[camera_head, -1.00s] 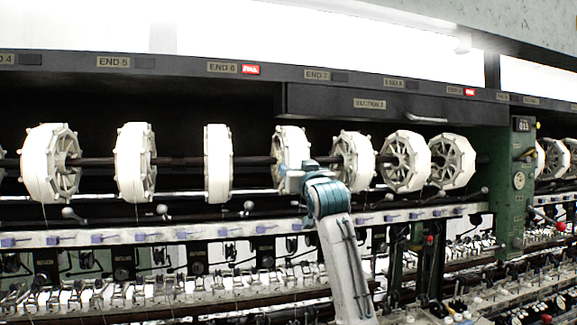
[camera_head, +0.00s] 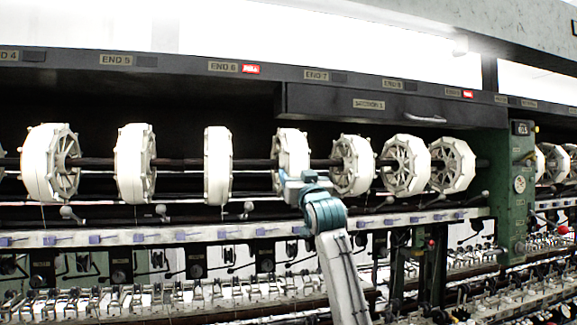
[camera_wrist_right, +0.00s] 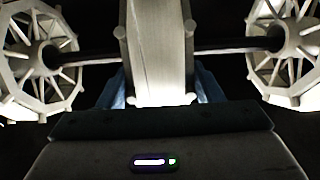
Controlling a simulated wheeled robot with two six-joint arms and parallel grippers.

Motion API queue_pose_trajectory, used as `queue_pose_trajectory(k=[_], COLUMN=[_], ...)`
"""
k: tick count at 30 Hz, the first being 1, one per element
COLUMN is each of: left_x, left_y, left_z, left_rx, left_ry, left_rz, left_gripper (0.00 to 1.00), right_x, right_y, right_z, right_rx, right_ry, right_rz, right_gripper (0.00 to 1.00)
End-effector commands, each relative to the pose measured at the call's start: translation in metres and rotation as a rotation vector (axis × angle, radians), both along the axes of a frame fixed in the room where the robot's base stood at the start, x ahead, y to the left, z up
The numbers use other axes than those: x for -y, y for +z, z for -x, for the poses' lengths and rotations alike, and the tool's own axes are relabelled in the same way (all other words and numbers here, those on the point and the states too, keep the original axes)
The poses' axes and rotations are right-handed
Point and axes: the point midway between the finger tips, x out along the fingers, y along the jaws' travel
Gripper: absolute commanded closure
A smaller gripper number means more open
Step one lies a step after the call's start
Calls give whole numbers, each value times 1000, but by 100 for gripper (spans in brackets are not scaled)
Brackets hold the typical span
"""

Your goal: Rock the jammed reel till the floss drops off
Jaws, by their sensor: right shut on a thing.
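The white reel (camera_head: 290,150) sits on the dark horizontal shaft, fourth from the left among the near reels. My right gripper (camera_head: 295,184) is at its lower front rim. In the right wrist view the same reel (camera_wrist_right: 158,50) fills the middle, with a pale band on its rim and a thin line running down it. The blue fingers of my right gripper (camera_wrist_right: 160,90) stand on either side of the rim, shut on it. I cannot tell loose floss from the band. My left gripper is not in view.
Neighbouring reels stand close on both sides, one to the left (camera_head: 217,165) and one to the right (camera_head: 352,165). A rail with purple clips (camera_head: 181,235) runs below. A red lamp (camera_head: 251,69) is lit beside the END 6 label. A green post (camera_head: 513,190) stands to the right.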

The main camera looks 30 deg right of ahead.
Motion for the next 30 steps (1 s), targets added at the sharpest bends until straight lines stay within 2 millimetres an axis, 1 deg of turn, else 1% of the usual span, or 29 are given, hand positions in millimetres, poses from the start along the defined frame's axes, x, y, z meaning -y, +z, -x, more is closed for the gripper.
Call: queue_pose_trajectory(k=[23,24,26,27,28,30], left_x=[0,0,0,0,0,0], left_y=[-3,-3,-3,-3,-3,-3], left_z=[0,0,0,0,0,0], left_rx=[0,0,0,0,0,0], left_ry=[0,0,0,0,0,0], left_rz=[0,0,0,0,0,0], left_gripper=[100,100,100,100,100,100], right_x=[0,0,0,0,0,0], right_y=[-5,-5,-5,-5,-5,-5], right_z=[0,0,0,0,0,0], right_rx=[2,2,2,2,1,1], right_ry=[0,0,0,0,0,0], right_rz=[0,0,0,0,0,0], right_gripper=[67,38,26,19,15,15])
